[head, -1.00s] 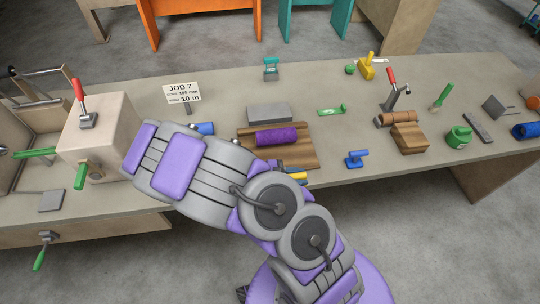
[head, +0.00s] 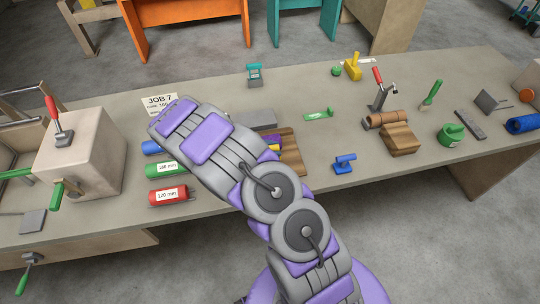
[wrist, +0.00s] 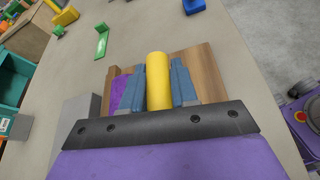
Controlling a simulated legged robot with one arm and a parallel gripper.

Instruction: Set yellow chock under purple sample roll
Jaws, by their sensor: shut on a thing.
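The yellow chock (wrist: 158,82) is held between the blue-grey fingers of my gripper (wrist: 158,66) in the wrist view. A small bit of the yellow chock (head: 273,147) shows past my arm in the head view, close in front of the purple sample roll (head: 274,139). The purple roll (wrist: 118,86) lies on a brown wooden board (wrist: 203,72), just left of the fingers in the wrist view and partly hidden by them. My arm hides most of the roll and my gripper in the head view. Whether the chock touches the roll or board I cannot tell.
A grey block (head: 262,120) lies behind the board (head: 291,153). Blue, green (head: 166,169) and red (head: 168,196) rolls lie left of my arm. A blue tool (head: 344,163) and a brown roll on a wooden block (head: 400,140) stand to the right. A green piece (head: 318,115) lies behind.

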